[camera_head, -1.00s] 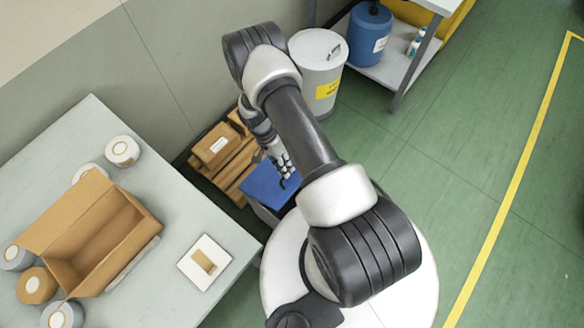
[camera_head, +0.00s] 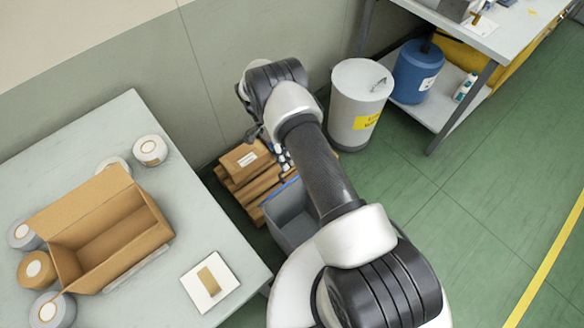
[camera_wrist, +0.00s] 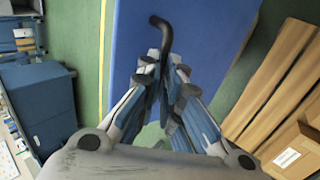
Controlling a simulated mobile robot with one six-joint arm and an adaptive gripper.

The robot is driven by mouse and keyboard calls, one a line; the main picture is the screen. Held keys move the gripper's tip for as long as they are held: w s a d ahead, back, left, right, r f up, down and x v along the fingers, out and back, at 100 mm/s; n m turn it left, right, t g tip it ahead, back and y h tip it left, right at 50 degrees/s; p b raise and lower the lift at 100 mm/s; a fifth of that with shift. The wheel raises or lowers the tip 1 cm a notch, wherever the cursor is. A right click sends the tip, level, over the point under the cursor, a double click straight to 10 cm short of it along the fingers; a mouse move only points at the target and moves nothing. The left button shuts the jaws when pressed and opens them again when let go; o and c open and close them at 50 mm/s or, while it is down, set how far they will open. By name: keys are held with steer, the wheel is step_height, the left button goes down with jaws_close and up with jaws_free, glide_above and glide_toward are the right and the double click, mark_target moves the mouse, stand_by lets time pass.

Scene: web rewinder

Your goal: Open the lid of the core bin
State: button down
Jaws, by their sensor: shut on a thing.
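The core bin (camera_head: 289,218) is a grey box on the floor beside the table, partly behind my arm in the head view. Its top is open and part of the inside shows. The blue lid (camera_head: 281,189) stands raised at the bin's far side, seen nearly edge-on. In the wrist view the lid (camera_wrist: 205,35) fills the upper middle as a flat blue panel. A bent black handle (camera_wrist: 158,21) sticks out from it. My gripper (camera_wrist: 164,65) is shut on the handle. In the head view my gripper (camera_head: 284,160) is small and partly hidden by my arm.
Cardboard pieces (camera_head: 243,165) lie behind the bin by the wall. A grey lidded drum (camera_head: 357,105) stands to the right. A table (camera_head: 175,215) at left holds an open carton (camera_head: 108,235) and several rolls. Green floor (camera_head: 450,220) is clear at right.

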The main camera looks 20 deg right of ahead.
steer(key=shift+w+a+f+g+b, duration=0.15)
steer(key=shift+w+a+f, duration=0.15)
steer(key=shift+w+f, duration=0.25)
steer(key=shift+w+a+f+g+b, duration=0.15)
steer(key=shift+w+a+f, duration=0.15)
steer(key=shift+f, duration=0.3)
steer(key=shift+d, duration=0.1)
steer(key=c, duration=1.7)
jaws_free()
steer(key=shift+w+f, duration=0.1)
steer(key=shift+w, duration=0.1)
step_height(320, 180, up, 11)
steer(key=shift+d+f, duration=0.1)
